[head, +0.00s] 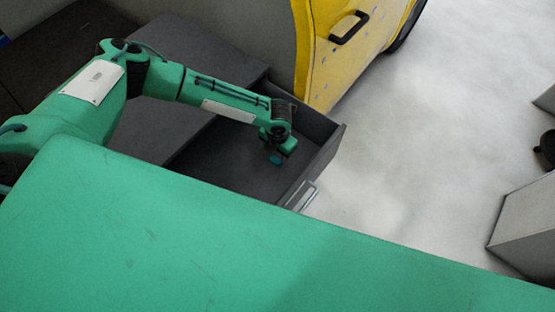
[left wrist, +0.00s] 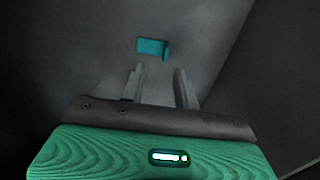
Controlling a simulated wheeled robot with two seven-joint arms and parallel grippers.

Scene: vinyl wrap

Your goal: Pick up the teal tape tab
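The teal tape tab (left wrist: 152,47) lies on the grey floor of an open drawer, just beyond my left fingertips in the left wrist view. It is a small bent piece with one short raised face. My right gripper is in neither view.
The dark drawer (head: 337,143) stands pulled out, its walls close around my left gripper. A yellow vehicle door (head: 340,65) is behind it. A grey box (head: 525,225) stands at the right. The pale floor (head: 420,130) between is clear.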

